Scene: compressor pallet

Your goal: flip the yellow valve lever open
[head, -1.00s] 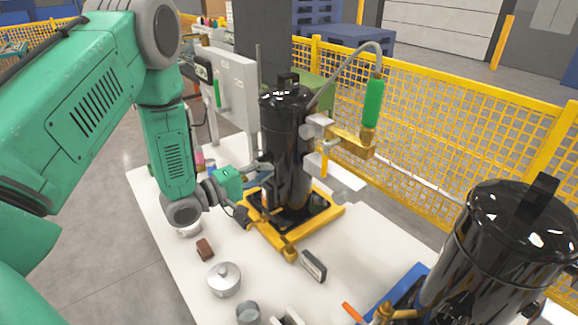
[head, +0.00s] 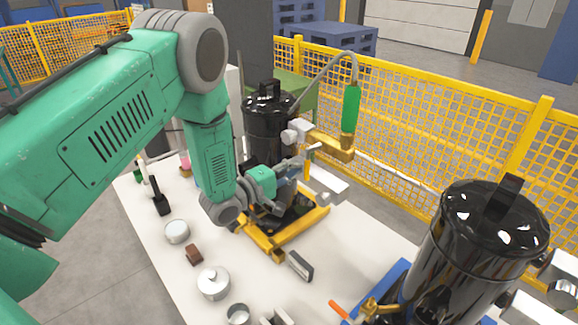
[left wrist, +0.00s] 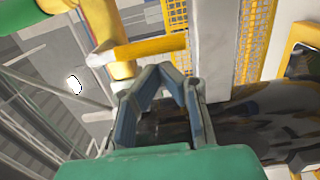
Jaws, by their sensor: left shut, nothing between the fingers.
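The yellow valve lever (left wrist: 150,48) shows in the left wrist view as a flat bar lying across the picture, just beyond my left fingertips. In the head view it is small and mostly hidden behind my left gripper (head: 302,157). That gripper reaches up and right beside the far black compressor tank (head: 268,122). In the left wrist view its fingers (left wrist: 160,70) meet at their tips, shut and empty. I cannot tell whether they touch the lever. The brass pipe (head: 334,147) stands just beyond them. My right gripper is not in view.
A hose with a green grip (head: 350,110) hangs above the brass pipe. The tank stands on a yellow base (head: 265,243) on a white table (head: 140,190). A lidded pot (head: 213,283) and a brown block (head: 194,254) lie in front. A second black tank (head: 480,250) stands right.

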